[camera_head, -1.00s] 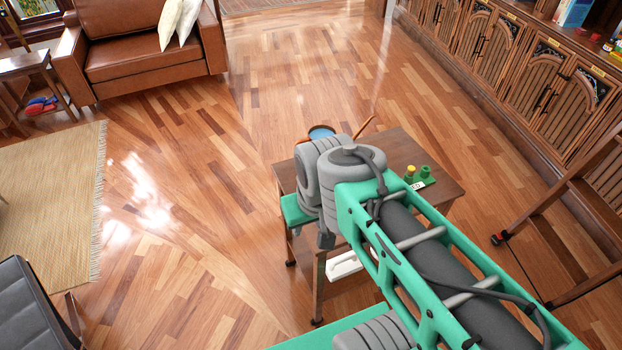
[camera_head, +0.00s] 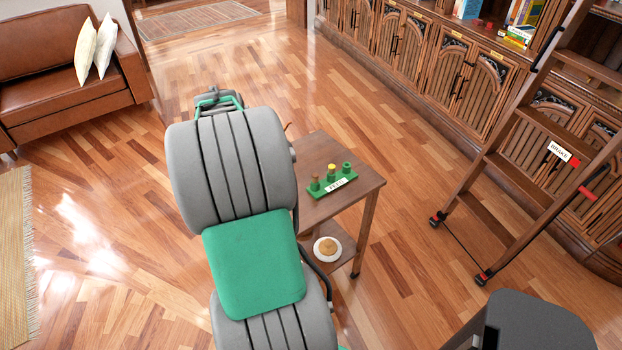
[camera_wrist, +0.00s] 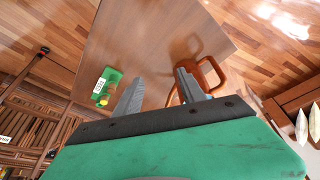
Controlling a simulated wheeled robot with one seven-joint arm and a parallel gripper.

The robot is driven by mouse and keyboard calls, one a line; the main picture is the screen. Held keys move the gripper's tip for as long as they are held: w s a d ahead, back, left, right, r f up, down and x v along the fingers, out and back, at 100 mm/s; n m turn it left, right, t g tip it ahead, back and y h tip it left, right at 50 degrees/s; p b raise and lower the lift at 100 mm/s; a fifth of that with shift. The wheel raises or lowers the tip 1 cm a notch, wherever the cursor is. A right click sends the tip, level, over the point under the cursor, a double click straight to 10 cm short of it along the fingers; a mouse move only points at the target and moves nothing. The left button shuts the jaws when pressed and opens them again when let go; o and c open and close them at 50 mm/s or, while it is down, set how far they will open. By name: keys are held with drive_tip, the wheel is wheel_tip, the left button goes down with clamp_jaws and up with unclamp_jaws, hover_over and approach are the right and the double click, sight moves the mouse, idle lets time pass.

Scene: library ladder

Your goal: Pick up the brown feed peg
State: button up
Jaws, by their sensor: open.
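The individual pegs are too small there to tell the brown one surely. My arm hides the fingers in the head view.
A brown looped frame (camera_wrist: 207,68) stands close by the right finger in the wrist view. A white plate with a round tan item (camera_head: 327,248) sits on the table's lower shelf. A ladder (camera_head: 520,150) leans at the right, by cabinets.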

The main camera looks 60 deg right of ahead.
sight(315, 175)
drive_tip(key=s+d+f+m+g, duration=0.1)
drive_tip(key=s+d+f+m, duration=0.15)
drive_tip(key=s+d, duration=0.35)
drive_tip(key=s+d+f+m, duration=0.25)
drive_tip(key=s+d, duration=0.25)
drive_tip(key=d, duration=0.3)
drive_tip(key=shift+g+h, duration=0.3)
drive_tip(key=p+x, duration=0.2)
drive_tip(key=x, duration=0.6)
drive_tip(key=shift+d, duration=0.25)
clamp_jaws()
